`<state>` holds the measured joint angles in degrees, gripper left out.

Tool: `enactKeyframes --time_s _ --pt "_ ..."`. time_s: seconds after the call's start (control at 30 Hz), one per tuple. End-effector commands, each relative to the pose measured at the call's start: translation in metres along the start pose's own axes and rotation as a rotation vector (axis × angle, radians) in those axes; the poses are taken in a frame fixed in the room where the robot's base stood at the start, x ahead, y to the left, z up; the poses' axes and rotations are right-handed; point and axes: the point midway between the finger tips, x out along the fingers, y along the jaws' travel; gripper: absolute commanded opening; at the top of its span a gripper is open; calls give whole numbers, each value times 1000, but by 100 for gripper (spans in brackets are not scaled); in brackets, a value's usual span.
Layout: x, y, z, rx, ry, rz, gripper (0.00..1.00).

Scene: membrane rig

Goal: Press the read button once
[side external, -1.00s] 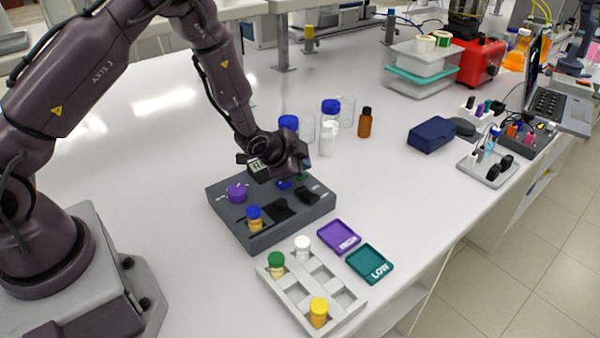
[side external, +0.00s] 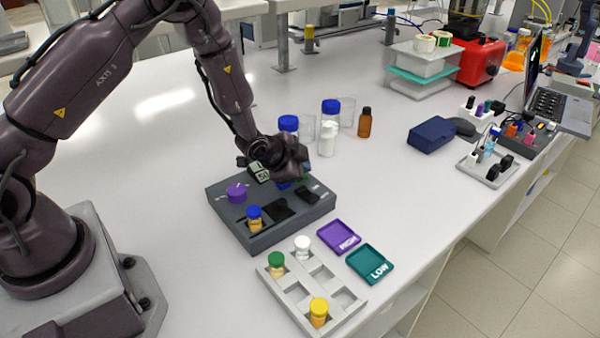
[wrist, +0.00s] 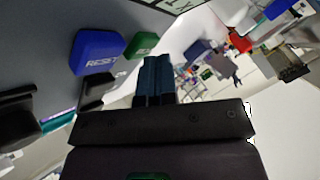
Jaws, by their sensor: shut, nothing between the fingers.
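The dark grey rig (side external: 262,238) sits on the bench below my gripper (side external: 298,178). In the wrist view a green button (wrist: 142,45) lies just beyond my fingertips (wrist: 157,62), partly hidden by them; its label is unreadable. A blue button marked RESET (wrist: 98,52) is to its left. In the side view the blue button (side external: 284,185) shows under my gripper, and the green one is mostly hidden. My fingers are shut and empty, close to the green button; I cannot tell whether they touch it. A display (side external: 260,172) stands at the rig's back.
The rig also carries a purple knob (side external: 237,193) and a blue-capped vial (side external: 255,218). A grey rack (side external: 287,299) with several capped vials stands in front. Purple HIGH (side external: 339,237) and teal LOW (side external: 370,263) trays lie right of it. Bottles (side external: 328,139) stand behind the rig.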

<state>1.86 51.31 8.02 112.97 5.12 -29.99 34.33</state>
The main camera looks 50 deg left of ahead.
Motion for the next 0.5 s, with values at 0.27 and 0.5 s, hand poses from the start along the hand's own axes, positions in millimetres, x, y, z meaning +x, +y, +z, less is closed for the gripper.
enactKeyframes --time_s 0.27,0.5 --pt "-7 -5 -5 0 1 0 0" --pt "-13 -8 -8 0 -1 1 0"
